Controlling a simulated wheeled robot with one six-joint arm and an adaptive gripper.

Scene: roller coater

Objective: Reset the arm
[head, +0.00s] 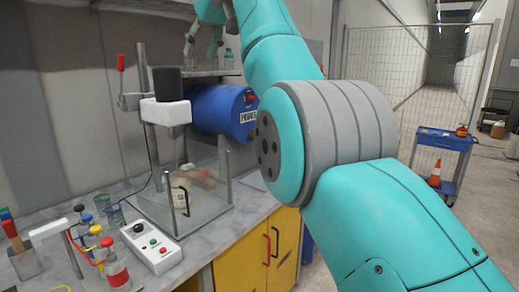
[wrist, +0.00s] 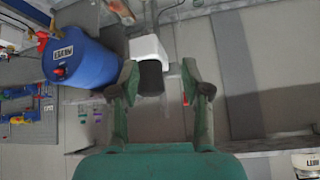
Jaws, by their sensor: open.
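My teal and grey arm fills the middle and right of the head view, bent at a large joint, with the forearm reaching up and back to the left. My gripper (head: 201,52) hangs near the top edge, by the wall shelf. In the wrist view my gripper (wrist: 160,82) has its two green fingers spread apart with nothing between them. Behind the fingers is the dark cylinder with a white base of the bench machine (wrist: 150,70). The same machine (head: 168,108) stands below my gripper in the head view.
A blue drum (head: 222,112) sits against the wall behind the clear guard box (head: 190,195). A control box (head: 150,245), bottles and glasses stand on the bench (head: 215,240). The shelf (head: 205,72) is close to my gripper. A mesh fence (head: 385,75) and blue cart (head: 443,143) are at right.

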